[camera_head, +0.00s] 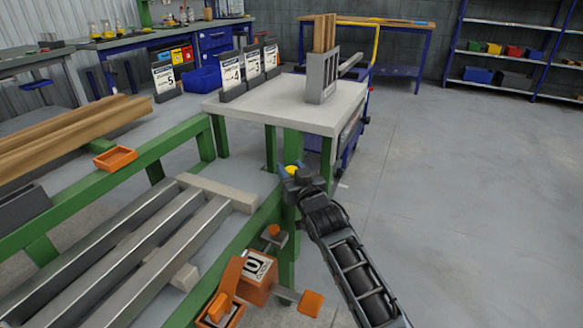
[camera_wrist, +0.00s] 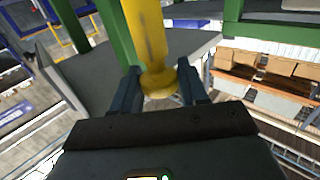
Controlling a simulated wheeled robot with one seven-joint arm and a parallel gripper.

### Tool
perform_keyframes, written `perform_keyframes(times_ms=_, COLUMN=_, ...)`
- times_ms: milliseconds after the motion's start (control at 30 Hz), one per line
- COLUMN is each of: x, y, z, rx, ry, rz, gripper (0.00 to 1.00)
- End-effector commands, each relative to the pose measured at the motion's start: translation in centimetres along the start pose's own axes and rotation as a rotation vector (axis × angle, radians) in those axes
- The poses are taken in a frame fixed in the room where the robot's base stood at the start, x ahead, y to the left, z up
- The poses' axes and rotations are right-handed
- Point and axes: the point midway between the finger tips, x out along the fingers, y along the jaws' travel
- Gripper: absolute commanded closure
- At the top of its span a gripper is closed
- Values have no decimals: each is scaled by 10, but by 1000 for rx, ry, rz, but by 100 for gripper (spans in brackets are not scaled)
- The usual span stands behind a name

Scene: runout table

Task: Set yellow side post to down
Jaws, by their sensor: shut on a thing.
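The yellow side post (camera_wrist: 147,35) shows in the wrist view as a thick yellow bar with a wider rounded end between my fingers. In the head view only a small yellow piece (camera_head: 292,169) shows at my gripper (camera_head: 290,173), beside the green frame below the grey table top. In the wrist view my gripper (camera_wrist: 159,86) has one finger on each side of the post's wide end and is shut on it. The rest of the post is hidden in the head view, so its tilt is hard to tell there.
A grey table (camera_head: 285,100) stands behind my gripper, with a slotted grey block (camera_head: 321,78) holding wooden strips. Metal bars (camera_head: 150,250) lie on the green frame at left. An orange box (camera_head: 257,278) with an orange handle is below left. Open floor (camera_head: 460,200) lies right.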

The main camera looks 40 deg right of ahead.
Motion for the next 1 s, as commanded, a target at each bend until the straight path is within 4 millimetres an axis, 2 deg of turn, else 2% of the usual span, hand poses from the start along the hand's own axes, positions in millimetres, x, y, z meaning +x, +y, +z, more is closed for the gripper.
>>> perform_keyframes(times_ms=33, x=0, y=0, z=9, rx=0, ry=-1, rz=0, gripper=100)
perform_keyframes(times_ms=133, x=0, y=0, z=14, rx=1, ry=-1, rz=0, gripper=100)
perform_keyframes(times_ms=600, x=-1, y=0, z=19, rx=0, ry=-8, rz=0, gripper=100)
perform_keyframes(times_ms=633, x=-1, y=0, z=19, rx=0, ry=-8, rz=0, gripper=54)
perform_keyframes(times_ms=833, x=0, y=0, z=17, rx=0, ry=-4, rz=0, gripper=36)
perform_keyframes(times_ms=1000, x=0, y=0, z=16, rx=0, ry=-2, rz=0, gripper=36)
